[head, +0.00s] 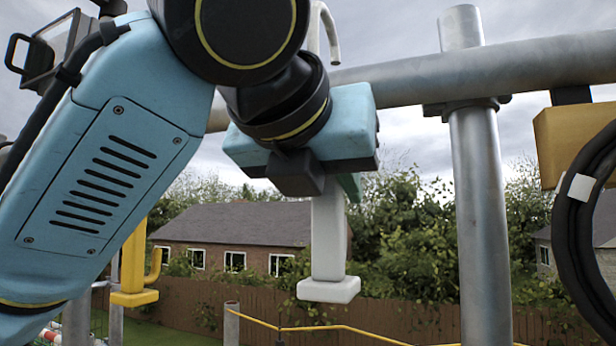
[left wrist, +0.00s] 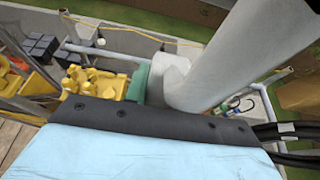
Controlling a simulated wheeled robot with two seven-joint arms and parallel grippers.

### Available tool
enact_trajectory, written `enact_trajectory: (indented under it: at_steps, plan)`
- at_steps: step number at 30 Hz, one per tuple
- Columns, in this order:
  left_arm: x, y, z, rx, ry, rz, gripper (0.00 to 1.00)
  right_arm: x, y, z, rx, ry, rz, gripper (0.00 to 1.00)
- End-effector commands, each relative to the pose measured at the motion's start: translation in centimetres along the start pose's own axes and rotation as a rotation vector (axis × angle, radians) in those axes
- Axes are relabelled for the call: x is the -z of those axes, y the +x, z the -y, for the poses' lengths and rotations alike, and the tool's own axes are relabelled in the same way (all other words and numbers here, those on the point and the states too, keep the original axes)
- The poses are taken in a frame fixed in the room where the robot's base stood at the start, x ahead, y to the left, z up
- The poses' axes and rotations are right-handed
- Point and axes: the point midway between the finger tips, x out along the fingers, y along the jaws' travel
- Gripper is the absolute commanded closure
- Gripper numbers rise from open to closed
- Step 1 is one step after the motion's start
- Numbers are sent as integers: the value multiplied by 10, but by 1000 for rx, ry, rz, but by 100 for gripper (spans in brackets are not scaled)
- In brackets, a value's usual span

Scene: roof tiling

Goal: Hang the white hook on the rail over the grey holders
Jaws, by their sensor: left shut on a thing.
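In the head view, my left gripper (head: 322,185) is shut on the stem of the white hook (head: 328,235). The hook hangs upright, with its flat foot (head: 328,290) below the jaws and its curved top (head: 325,25) above them. My left gripper hides part of the stem and rail. A pale, rounded shape (left wrist: 240,55) fills the upper right of the left wrist view, beside a green finger (left wrist: 140,85). I cannot clearly make out the grey holders. My right gripper is not in view.
A grey upright post (head: 478,200) meets the rail to the right. A yellow hanger (head: 570,140) and a black cable loop (head: 572,220) are at the far right. A yellow hook (head: 135,270) hangs at the left. The left wrist view shows yellow pieces (left wrist: 95,85) below.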

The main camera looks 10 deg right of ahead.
Motion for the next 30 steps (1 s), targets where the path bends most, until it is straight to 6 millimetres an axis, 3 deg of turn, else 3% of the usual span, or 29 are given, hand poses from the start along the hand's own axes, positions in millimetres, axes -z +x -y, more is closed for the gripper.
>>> enact_trajectory:
  at_steps: [11, 30]
  plan:
    - [-12, 28, 0, 1, 0, -1, 100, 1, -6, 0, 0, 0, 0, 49]
    - [29, 46, 0, -1, 0, 1, 100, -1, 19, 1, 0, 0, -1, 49]
